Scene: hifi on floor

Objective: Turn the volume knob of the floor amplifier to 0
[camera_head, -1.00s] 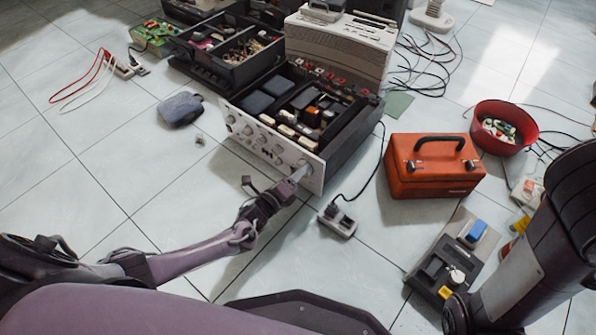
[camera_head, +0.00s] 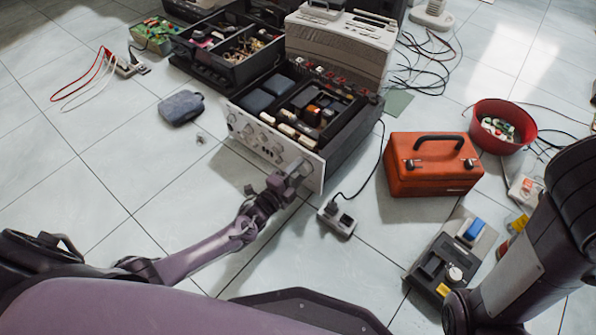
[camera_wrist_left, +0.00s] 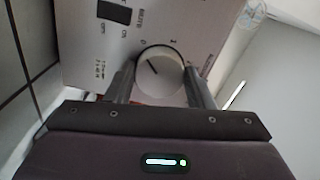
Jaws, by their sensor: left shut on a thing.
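The floor amplifier (camera_head: 345,158) has a silver front panel (camera_head: 232,123) with several knobs and a black body with an open top. My left gripper (camera_head: 298,172) reaches the right end of this panel. In the left wrist view, its two fingers stand on either side of the round silver volume knob (camera_wrist_left: 159,74) and are shut on it. The knob's dark pointer line slants to the upper left, near a small mark on the panel (camera_wrist_left: 190,22). In the head view the gripper hides this knob. My right gripper is not in view; only part of that arm shows.
An orange toolbox (camera_head: 432,176) and a power strip (camera_head: 337,220) with a black cable lie right of the amplifier. A red bowl (camera_head: 503,115) and a grey device (camera_head: 450,262) lie farther right. A dark pouch (camera_head: 181,107) lies left. Floor before the panel is mostly clear.

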